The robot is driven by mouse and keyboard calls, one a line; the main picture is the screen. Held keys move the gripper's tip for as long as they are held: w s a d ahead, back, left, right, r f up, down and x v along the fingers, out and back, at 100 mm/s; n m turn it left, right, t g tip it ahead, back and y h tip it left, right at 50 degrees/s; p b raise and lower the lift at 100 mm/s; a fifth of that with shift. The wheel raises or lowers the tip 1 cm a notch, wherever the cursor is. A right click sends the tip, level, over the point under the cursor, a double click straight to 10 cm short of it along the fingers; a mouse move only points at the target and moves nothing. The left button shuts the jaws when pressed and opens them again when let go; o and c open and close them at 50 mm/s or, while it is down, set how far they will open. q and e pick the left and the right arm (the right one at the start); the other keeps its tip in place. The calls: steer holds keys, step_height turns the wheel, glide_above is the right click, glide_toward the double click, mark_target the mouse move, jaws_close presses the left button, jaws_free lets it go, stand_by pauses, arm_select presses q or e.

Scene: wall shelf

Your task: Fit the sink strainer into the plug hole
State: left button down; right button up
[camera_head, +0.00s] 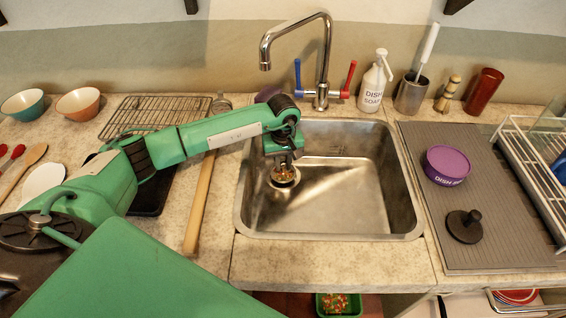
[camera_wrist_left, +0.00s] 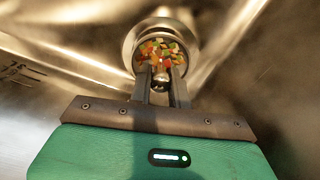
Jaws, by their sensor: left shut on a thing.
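The sink strainer (camera_head: 285,173) is a round metal basket with colourful food scraps in it. It is at the left of the steel sink (camera_head: 345,205), below my left gripper (camera_head: 284,160). In the left wrist view the strainer (camera_wrist_left: 160,52) shows beyond the fingers. My left gripper (camera_wrist_left: 161,88) is shut on the strainer's small round metal knob. A round metal rim shows around the scraps; I cannot tell whether the strainer is seated in the plug hole or just above it. The plug hole itself is hidden. My right gripper is out of view.
The tap (camera_head: 322,60) stands behind the sink. A black plug (camera_head: 464,226) and a purple tub (camera_head: 447,165) are on the grey drainer mat (camera_head: 430,200) at right. The sink's right half is clear.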

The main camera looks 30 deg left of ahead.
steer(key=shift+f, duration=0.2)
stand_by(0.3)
arm_select(q)
steer(key=shift+s+a+b, duration=0.1)
steer(key=shift+b, duration=0.2)
